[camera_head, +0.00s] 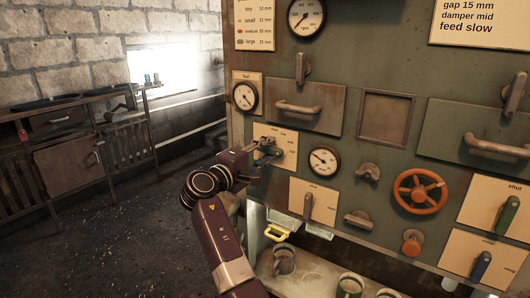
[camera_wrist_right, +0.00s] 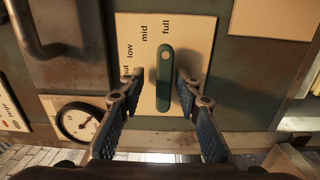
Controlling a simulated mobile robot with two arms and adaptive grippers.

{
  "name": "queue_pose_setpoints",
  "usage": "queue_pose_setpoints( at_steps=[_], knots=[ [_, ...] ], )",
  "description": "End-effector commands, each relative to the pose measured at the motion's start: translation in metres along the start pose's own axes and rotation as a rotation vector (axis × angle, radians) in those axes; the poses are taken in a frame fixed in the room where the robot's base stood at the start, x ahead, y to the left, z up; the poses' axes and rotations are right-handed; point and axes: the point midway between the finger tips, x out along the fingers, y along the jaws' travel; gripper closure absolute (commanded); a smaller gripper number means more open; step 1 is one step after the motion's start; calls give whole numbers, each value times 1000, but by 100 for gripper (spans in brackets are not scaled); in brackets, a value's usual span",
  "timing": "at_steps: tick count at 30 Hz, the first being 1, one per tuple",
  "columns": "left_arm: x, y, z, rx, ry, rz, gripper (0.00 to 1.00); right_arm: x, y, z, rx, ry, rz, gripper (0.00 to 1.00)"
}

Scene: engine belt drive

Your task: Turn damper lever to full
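The damper lever (camera_wrist_right: 163,85) is a green bar on a cream plate (camera_wrist_right: 195,35) printed shut, low, mid and full. In the right wrist view its end with a pale round spot lies just below the word full, and its other end points away from that word. I cannot tell which end marks the setting. My right gripper (camera_wrist_right: 161,78) is open, with one finger on each side of the lever and gaps showing. In the head view my right gripper (camera_head: 266,157) covers most of the lever at the plate (camera_head: 290,134). My left gripper is not in view.
A gauge (camera_head: 245,96) and a drawer handle (camera_head: 298,108) sit above the plate. Another gauge (camera_head: 324,160) is to its right. An orange handwheel (camera_head: 419,191) and several other levers are further right. Mugs (camera_head: 284,260) stand on a shelf below. A card (camera_head: 480,22) reads "damper mid".

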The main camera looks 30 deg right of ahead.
Motion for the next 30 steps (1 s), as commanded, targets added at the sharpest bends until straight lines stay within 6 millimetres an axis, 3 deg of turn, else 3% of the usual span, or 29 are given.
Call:
queue_pose_setpoints(
  at_steps=[8, 21, 30],
  knots=[
    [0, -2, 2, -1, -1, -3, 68, -3, -3, -1, -4, 2, -5, 68],
    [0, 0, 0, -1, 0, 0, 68, -64, -4, 0, -3, 1, -6, 68],
    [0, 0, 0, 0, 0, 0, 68, -73, -3, 1, -3, -2, -5, 68]
  ],
)
